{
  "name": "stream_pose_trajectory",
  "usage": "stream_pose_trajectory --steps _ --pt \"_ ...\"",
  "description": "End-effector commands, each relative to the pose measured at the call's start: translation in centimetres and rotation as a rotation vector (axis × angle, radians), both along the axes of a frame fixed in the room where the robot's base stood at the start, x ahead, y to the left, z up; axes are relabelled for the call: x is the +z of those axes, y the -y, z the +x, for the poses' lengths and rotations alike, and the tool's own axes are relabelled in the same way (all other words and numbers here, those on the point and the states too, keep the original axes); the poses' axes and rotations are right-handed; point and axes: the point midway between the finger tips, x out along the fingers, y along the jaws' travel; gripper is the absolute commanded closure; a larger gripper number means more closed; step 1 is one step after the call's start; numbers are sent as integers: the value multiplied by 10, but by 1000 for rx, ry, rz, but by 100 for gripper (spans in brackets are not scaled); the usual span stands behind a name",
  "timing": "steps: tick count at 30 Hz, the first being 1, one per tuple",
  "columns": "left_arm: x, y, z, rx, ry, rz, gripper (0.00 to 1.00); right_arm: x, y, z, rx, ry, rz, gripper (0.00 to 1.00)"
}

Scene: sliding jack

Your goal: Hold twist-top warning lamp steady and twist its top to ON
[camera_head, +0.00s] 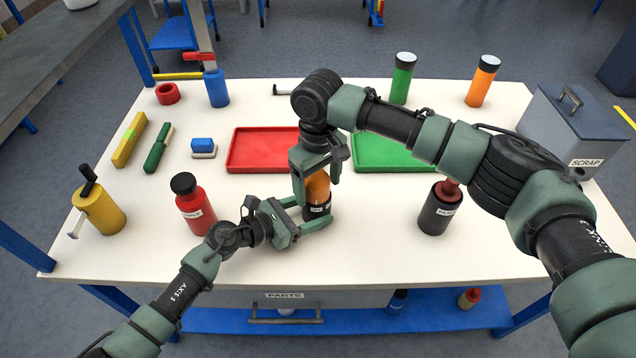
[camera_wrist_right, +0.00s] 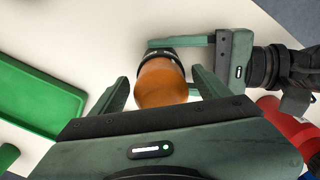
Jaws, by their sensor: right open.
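The warning lamp stands upright near the table's front middle, with an orange top (camera_head: 318,188) and a dark base (camera_head: 318,212). In the right wrist view its orange top (camera_wrist_right: 162,84) faces the camera, with the dark base beyond it. My left gripper (camera_head: 310,212) comes in low from the left, one finger on each side of the base, and appears shut on it. My right gripper (camera_head: 316,178) points down from above. Its fingers stand open on either side of the orange top, with gaps visible in the wrist view (camera_wrist_right: 160,92). The fingers partly hide the lamp in the head view.
A red bottle (camera_head: 194,208) stands left of my left gripper, and a dark red-topped canister (camera_head: 439,212) stands right of the lamp. A red tray (camera_head: 232,152) and a green tray (camera_head: 375,162) lie behind. A scrap bin (camera_head: 575,125) is at the right.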

Motion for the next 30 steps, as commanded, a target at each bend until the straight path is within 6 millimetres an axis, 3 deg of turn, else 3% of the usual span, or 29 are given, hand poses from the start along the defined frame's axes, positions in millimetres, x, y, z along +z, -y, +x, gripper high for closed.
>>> stream_pose_trajectory --steps 2,8,20,30 --pt "-1 0 -1 -1 -1 1 70 0 0 0 0 0 0 29" --pt "-1 0 -1 -1 -1 1 70 0 0 0 0 0 0 84" --pt "-1 0 -1 -1 -1 1 70 0 0 0 73 -1 2 86" --pt "-1 0 -1 -1 -1 1 70 0 1 1 335 -1 2 86"
